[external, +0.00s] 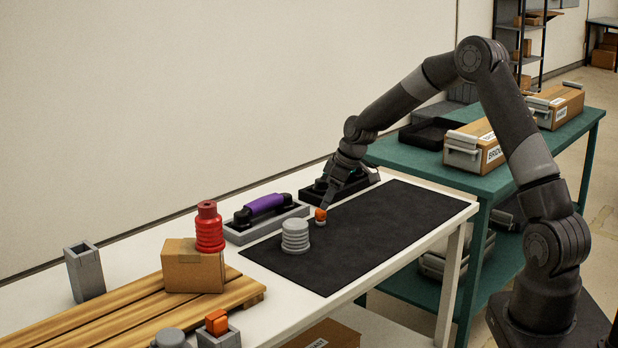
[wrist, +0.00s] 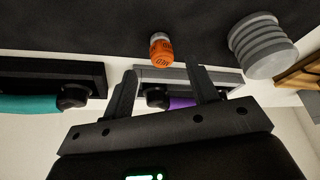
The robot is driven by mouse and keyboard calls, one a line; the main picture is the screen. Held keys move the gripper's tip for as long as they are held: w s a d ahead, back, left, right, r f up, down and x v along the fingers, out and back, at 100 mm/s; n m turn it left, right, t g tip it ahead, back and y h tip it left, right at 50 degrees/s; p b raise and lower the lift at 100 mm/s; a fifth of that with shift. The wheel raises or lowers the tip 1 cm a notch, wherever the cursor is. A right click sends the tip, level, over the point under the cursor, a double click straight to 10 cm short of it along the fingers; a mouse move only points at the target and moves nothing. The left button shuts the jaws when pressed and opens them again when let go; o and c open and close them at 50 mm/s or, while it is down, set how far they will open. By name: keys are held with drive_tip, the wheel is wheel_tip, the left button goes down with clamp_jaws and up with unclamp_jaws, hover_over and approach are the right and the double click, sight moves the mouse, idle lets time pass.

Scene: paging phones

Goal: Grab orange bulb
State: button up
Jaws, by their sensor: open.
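The orange bulb (external: 321,214), with an orange body and a pale base, is on the black mat (external: 400,222). In the wrist view the bulb (wrist: 161,52) appears just beyond the fingertips, centred between them, with dark lettering on its orange side. My gripper (wrist: 161,69) is open and empty, its two fingers apart. In the external view my gripper (external: 327,206) is low over the mat, right beside the bulb. Whether a finger touches the bulb cannot be told.
A grey ribbed cylinder (external: 295,237) stands left of the bulb. A purple handset (external: 265,205) lies in a grey cradle behind. A red ribbed piece (external: 209,228) stands on a cardboard box (external: 192,268). Another orange block (external: 216,322) sits in a grey holder. The mat's right side is clear.

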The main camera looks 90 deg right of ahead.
sight(321, 212)
drive_tip(key=x, duration=0.6)
drive_tip(key=shift+w+a+f, duration=0.1)
drive_tip(key=shift+w+f, duration=0.05)
drive_tip(key=shift+w, duration=0.05)
drive_tip(key=c, duration=1)
